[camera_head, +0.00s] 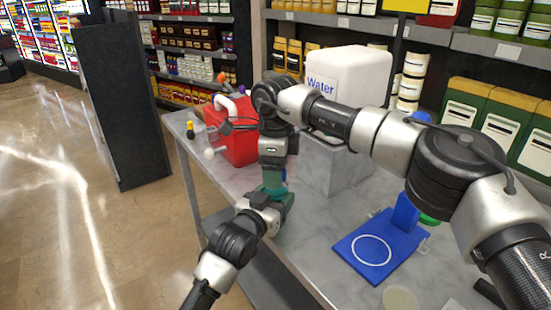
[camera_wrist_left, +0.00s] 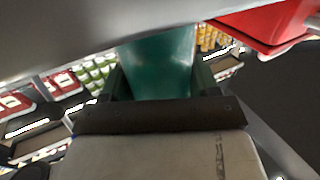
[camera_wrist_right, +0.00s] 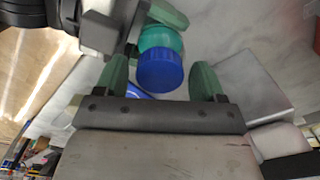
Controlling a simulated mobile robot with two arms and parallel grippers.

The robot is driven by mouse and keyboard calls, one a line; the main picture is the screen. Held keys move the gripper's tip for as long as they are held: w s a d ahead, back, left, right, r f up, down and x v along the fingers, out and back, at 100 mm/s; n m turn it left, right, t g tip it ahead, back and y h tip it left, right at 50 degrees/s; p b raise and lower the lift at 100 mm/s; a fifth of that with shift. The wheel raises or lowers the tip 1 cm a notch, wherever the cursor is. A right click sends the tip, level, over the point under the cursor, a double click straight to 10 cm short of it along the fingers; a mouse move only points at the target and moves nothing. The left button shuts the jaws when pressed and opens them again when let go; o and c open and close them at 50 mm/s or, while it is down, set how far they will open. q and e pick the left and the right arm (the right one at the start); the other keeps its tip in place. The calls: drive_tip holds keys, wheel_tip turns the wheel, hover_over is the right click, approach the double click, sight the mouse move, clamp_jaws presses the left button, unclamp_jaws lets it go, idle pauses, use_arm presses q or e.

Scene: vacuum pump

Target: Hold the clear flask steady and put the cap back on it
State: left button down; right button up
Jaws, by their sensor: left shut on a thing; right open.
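The flask looks teal and see-through. In the head view the flask (camera_head: 272,181) stands in my left gripper (camera_head: 275,196), which is shut on it; its side fills the space between the fingers in the left wrist view (camera_wrist_left: 160,62). In the right wrist view a ribbed blue cap (camera_wrist_right: 160,72) sits at the end of the teal flask (camera_wrist_right: 160,38) and appears to be on it; how tightly it sits cannot be told. My right gripper (camera_wrist_right: 160,84) is open, its green fingers apart on either side of the cap. In the head view its wrist hangs directly above the flask.
A red container (camera_head: 232,138) with a white pipe stands behind the grippers. A white Water box (camera_head: 350,75) rests on a grey block (camera_head: 325,165) close to my right arm. A blue stand with a white ring (camera_head: 350,262) is on the table to the right. Shelves line the back.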

drive_tip(key=c, duration=0.9)
drive_tip(key=m, duration=0.4)
drive_tip(key=shift+m, duration=0.4)
drive_tip(key=shift+c, duration=0.2)
drive_tip(key=o, duration=1)
drive_tip(key=shift+r, duration=2.25)
wheel_tip(320, 180, up, 4)
drive_tip(key=shift+f, duration=0.25)
drive_tip(key=shift+c, duration=0.3)
